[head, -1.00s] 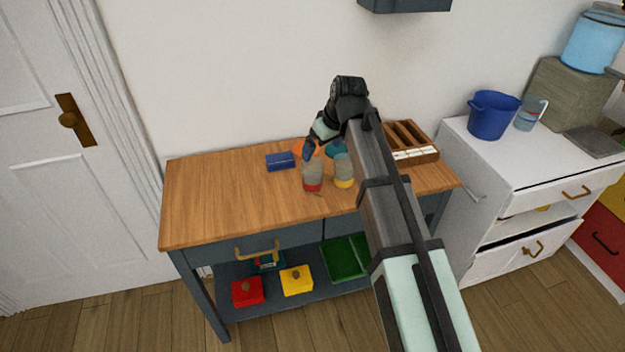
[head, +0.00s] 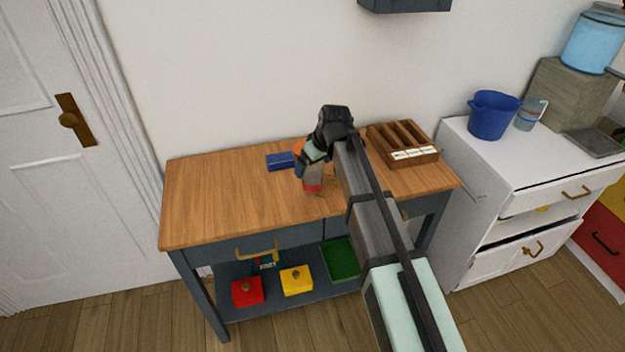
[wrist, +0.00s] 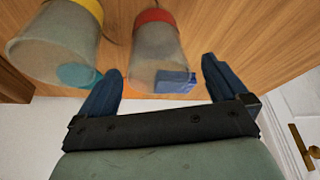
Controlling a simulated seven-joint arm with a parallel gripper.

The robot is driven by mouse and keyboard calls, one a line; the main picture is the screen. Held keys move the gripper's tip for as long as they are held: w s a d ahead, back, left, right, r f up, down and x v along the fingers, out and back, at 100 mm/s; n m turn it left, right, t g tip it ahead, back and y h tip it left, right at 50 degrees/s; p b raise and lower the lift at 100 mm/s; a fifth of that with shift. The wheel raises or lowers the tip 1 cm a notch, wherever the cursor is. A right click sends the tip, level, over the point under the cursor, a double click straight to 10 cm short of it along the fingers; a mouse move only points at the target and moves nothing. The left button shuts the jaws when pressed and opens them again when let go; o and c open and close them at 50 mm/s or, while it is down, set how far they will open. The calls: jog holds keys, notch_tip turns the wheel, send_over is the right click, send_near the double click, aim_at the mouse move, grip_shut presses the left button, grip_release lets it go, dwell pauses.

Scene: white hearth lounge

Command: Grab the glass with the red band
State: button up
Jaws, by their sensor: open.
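The glass with the red band (head: 313,182) stands on the wooden table top (head: 220,195), partly hidden behind my gripper (head: 305,172) in the head view. In the wrist view this glass (wrist: 154,50) lies between and just beyond my two open fingers (wrist: 160,90), with its red band at the top of the picture. I cannot tell whether either finger touches it.
A blue box (head: 280,161) lies left of the red-banded glass. An orange thing (head: 298,148) is behind, mostly hidden. A wooden compartment tray (head: 425,155) stands at the table's right. The table's left half is clear.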

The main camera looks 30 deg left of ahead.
aim_at(311, 169)
jog(key=x, duration=0.4)
jog(key=shift+w+f, duration=0.15)
jog(key=c, duration=1.2)
